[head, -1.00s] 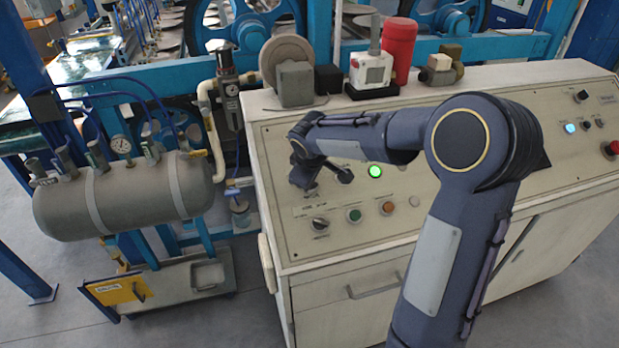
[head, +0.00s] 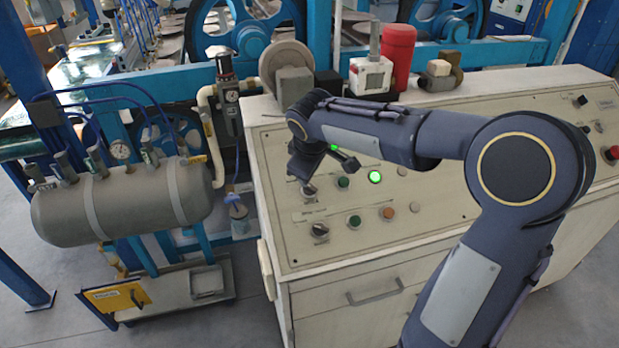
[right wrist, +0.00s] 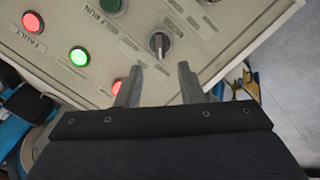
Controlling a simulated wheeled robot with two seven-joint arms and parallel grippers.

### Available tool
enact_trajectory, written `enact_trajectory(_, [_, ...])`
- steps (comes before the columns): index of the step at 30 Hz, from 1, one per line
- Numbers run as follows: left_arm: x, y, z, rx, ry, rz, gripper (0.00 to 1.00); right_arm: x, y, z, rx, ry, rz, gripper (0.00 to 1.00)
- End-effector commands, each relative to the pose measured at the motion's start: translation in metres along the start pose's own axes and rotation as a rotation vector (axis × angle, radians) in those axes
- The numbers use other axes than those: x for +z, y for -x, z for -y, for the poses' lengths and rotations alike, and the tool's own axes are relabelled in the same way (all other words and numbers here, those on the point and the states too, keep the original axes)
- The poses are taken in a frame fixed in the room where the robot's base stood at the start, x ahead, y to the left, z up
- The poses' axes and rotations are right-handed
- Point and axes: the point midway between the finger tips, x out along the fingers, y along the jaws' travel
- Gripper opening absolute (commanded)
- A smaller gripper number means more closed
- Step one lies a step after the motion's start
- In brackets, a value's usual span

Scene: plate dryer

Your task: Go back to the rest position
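My right gripper (head: 330,176) is above the left part of the control panel (head: 455,205) in the head view. In the right wrist view its two fingers (right wrist: 159,70) stand apart with nothing between them, so it is open and empty. A dark rotary knob (right wrist: 159,43) on the panel shows just beyond the fingertips there; whether they touch it is not clear, but a gap seems visible. My left gripper is not in view.
A lit green lamp (head: 375,176) and several buttons are on the panel. A red cylinder (head: 398,55) and a white box (head: 370,75) stand at its back edge. A grey tank (head: 120,205) stands to the left. Floor is free at lower left.

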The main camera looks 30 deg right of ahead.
Motion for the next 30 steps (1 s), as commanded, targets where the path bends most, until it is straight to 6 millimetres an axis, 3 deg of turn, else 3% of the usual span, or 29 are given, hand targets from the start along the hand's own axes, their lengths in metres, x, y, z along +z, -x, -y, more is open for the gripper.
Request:
enact_trajectory(17, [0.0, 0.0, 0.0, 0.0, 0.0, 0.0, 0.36, 0.001, 0.005, 0.0, -0.001, -0.001, 0.0, 0.35])
enact_trajectory(20, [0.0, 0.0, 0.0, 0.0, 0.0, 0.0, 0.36, 0.008, 0.01, 0.004, -0.013, -0.024, -0.007, 0.35])
enact_trajectory(25, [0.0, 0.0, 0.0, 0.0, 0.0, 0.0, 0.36, 0.055, 0.042, 0.038, -0.104, -0.19, -0.053, 0.35])
enact_trajectory(30, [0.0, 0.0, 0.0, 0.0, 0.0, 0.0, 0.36, 0.115, 0.072, 0.106, -0.262, -0.446, -0.12, 0.35])
